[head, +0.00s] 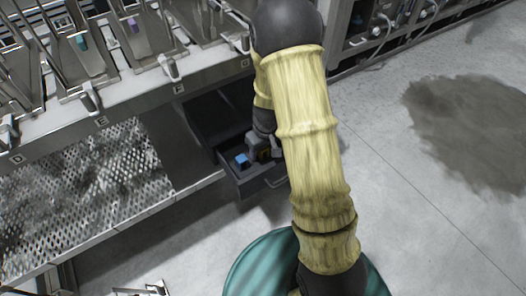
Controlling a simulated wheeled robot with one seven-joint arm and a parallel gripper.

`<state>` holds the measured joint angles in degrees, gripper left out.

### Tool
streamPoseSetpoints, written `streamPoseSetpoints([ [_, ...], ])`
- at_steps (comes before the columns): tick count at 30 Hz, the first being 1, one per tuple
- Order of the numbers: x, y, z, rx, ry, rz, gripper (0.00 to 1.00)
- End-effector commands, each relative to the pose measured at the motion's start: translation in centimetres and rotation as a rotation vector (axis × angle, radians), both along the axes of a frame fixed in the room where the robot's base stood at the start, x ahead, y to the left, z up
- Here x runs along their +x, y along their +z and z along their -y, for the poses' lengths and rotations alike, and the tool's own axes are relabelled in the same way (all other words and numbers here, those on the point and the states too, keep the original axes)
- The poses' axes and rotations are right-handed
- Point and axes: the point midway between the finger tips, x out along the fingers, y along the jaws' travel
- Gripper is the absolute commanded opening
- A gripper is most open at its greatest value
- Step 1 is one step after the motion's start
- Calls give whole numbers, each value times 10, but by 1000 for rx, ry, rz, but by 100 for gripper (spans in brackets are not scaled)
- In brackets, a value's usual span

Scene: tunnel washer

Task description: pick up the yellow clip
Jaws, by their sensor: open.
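My gripper (264,151) is small and dark in the head view. It is down at the open dark grey drawer (262,187), over its right part, and its jaws are open. A small yellow-orange patch shows at the jaws, too small and covered for me to tell whether it is the yellow clip. I cannot make out the clip clearly anywhere else. A blue object (242,160) lies in the drawer just left of my gripper. My arm hides the space right of the drawer.
The drawer sits under a metal machine with lettered stations (140,100). A teal piece (80,42) and a purple piece (133,24) are on stations above. A perforated metal panel (85,190) is at left. The floor at right is open, with a dark wet-looking patch (470,130).

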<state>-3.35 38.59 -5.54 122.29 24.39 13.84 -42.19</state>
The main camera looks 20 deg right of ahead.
Motion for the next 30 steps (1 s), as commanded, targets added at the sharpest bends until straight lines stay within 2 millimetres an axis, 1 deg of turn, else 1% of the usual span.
streamPoseSetpoints([
  [10,0,0,0,0,0,0,55],
  [11,0,0,0,0,0,0,51],
  [15,0,0,0,0,0,0,23],
  [17,0,0,0,0,0,0,11],
  [18,0,0,0,0,0,0,7],
  [26,0,1,0,0,0,0,7],
  [30,-2,7,1,0,0,0,7],
])
